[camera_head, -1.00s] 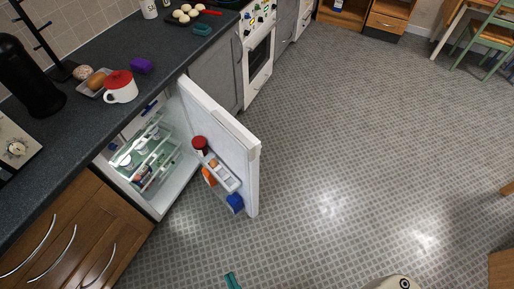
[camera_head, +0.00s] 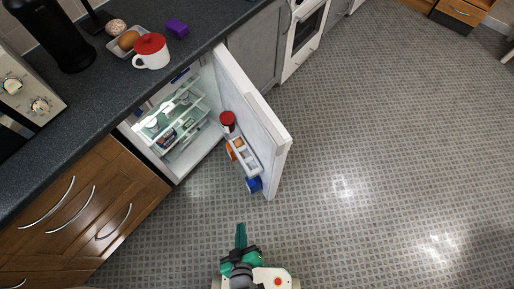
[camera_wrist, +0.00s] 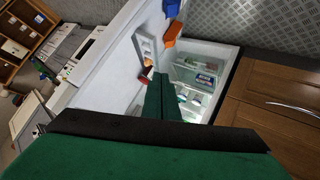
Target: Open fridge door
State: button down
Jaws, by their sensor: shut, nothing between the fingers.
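The white fridge door (camera_head: 256,107) stands wide open in the head view, swung out from under the counter. Its inner side holds a shelf with a red-lidded jar, an orange item and a blue item. The lit fridge interior (camera_head: 178,125) shows glass shelves with food packs. My gripper (camera_head: 241,232) is over the floor in front of the fridge, apart from the door, with its green fingers together and empty. In the wrist view the gripper (camera_wrist: 162,80) points toward the open fridge (camera_wrist: 205,75) and the inside of the door (camera_wrist: 110,62).
Wooden drawers (camera_head: 80,212) with curved handles stand left of the fridge. A dark counter (camera_head: 95,110) above holds a red-lidded white mug (camera_head: 152,52) and a purple block (camera_head: 177,27). The tiled floor (camera_head: 385,150) to the right is clear.

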notch_tip(320, 180, down, 9)
jog(key=w+a+n+g+h, duration=0.1)
jog(key=w+a+n+g, duration=0.1)
jog(key=n, duration=0.2)
jog(key=n+h, duration=1.3)
jog(key=h, duration=0.3)
send_near(264, 147)
jog(key=shift+t, duration=0.3)
jog(key=x, duration=0.6)
jog(key=shift+s+d+r, duration=0.1)
jog(key=shift+d+r, duration=0.05)
jog(key=shift+d, duration=0.2)
